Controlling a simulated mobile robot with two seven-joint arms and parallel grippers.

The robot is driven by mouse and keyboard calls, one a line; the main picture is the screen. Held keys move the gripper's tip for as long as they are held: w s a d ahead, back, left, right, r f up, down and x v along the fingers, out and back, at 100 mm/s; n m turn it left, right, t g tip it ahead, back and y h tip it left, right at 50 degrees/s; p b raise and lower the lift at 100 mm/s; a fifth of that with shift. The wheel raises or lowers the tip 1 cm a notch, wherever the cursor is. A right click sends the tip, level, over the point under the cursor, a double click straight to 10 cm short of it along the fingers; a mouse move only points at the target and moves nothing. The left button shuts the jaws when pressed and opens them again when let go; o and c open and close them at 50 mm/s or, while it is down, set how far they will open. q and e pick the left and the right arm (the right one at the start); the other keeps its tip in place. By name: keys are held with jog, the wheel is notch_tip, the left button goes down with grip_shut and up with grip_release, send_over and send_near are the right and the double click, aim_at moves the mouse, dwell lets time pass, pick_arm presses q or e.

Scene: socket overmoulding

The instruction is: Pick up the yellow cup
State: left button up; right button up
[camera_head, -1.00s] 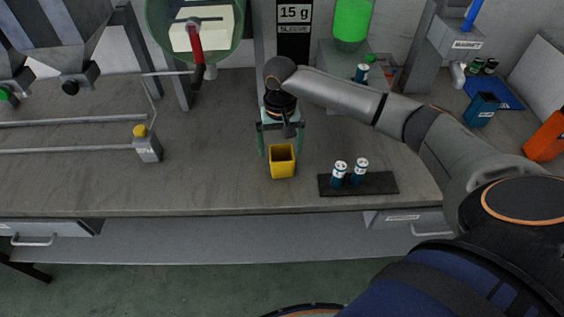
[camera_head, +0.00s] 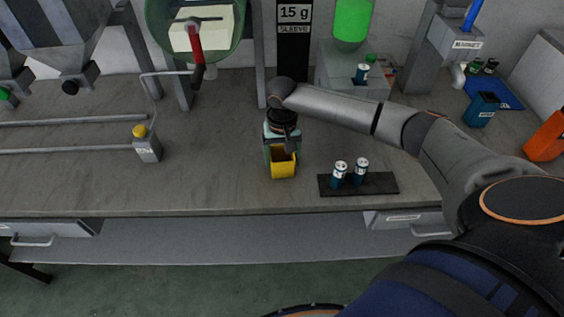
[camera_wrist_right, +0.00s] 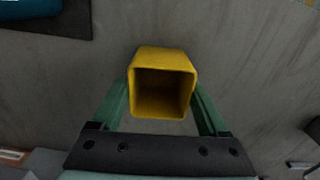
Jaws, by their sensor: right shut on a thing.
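The yellow cup (camera_head: 284,169) is square and open at the top. It stands on the grey workbench near the middle of the head view. The cup's inside looks empty and dark. My left gripper is not in view.
A dark tray (camera_head: 382,184) with two blue-and-white vials (camera_head: 340,171) lies right of the cup. The bench front edge is close before the cup. The bench left of the cup is mostly clear.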

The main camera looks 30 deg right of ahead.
jog(key=c, duration=0.5)
jog(key=shift+r, duration=0.15)
jog(key=shift+r, duration=0.25)
notch_tip(320, 180, up, 2)
jog(key=shift+w+r, duration=0.1)
jog(key=s+a+r+p, duration=0.2)
jog(key=s+a+r, duration=0.2)
jog(key=s+r, duration=0.75)
jog(key=shift+w+a+r+n, duration=0.2)
jog(key=shift+a+r+n, duration=0.15)
jog(key=shift+a+n, duration=0.55)
jog(key=shift+w+a+r+n, duration=0.15)
jog(key=shift+a+r+n, duration=0.2)
jog(key=shift+a+n, duration=0.6)
jog(key=shift+w+a+r+n, duration=0.2)
jog(key=shift+a+r+n, duration=0.15)
jog(key=shift+a+n, duration=0.55)
jog(key=shift+a, duration=0.1)
